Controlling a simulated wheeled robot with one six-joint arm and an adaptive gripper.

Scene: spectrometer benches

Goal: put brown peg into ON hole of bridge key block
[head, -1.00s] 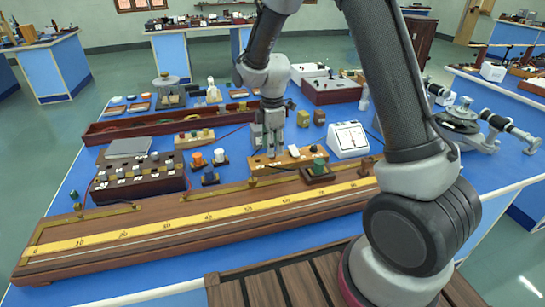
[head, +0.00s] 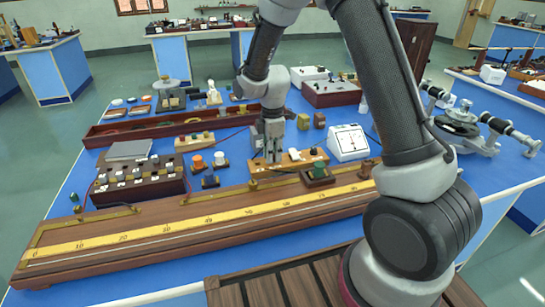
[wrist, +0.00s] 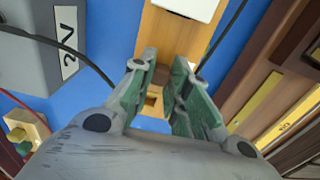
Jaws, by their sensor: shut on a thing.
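The bridge key block is the light wooden block (head: 298,163) with a white key on top, on the blue bench behind the long scale. In the wrist view the block (wrist: 184,38) runs up and down the picture, its white key at the top edge and a small square opening near the fingers. My gripper (head: 272,160) points down at the left end of the block. In the wrist view my gripper (wrist: 163,90) has its green pads close together around a small brown piece, the brown peg (wrist: 163,78). The peg is mostly hidden, and its depth in any hole cannot be told.
A small dark block with a green top (head: 318,171) stands just right of the key block. A white meter (head: 349,142) is behind it. The long wooden scale (head: 180,226) lies in front. Small terminals (head: 209,175) and a dark box (head: 138,183) stand left.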

